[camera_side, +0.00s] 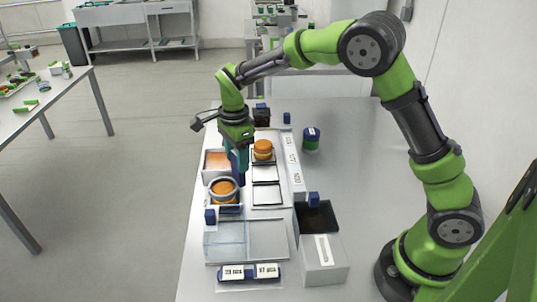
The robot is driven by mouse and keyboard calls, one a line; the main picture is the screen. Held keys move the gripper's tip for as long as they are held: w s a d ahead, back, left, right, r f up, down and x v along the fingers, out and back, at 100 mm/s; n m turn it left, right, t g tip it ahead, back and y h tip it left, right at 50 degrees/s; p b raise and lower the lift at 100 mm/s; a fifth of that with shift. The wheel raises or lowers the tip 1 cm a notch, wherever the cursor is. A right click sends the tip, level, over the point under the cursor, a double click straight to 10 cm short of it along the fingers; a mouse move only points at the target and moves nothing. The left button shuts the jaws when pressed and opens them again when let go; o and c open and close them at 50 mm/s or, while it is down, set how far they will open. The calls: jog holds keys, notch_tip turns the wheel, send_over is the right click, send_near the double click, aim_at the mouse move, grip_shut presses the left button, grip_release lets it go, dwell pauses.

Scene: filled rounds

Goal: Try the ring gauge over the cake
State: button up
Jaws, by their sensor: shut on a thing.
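The ring gauge (210,196) is a grey ring with a dark blue upright part (236,170) at its far right. An orange-brown cake (222,187) shows inside the ring. I cannot tell from this angle whether the ring sits around the cake or is held just above it. My gripper (239,157) points down and is shut on the ring gauge at its blue part. Its fingertips are small here and partly hidden.
A second orange cake (263,149) stands on the pale tray (267,174) to the right. A blue-and-green jar (311,137) stands farther right. A black-lined box (318,217) and a grey box (322,258) are at front right. A two-part tray (268,240) and label blocks (250,273) lie in front.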

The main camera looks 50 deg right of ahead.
jog(key=shift+f, duration=2.1)
jog(key=shift+r, duration=0.1)
dwell(1.0)
jog(key=shift+r, duration=4.8)
jog(key=shift+d, duration=0.1)
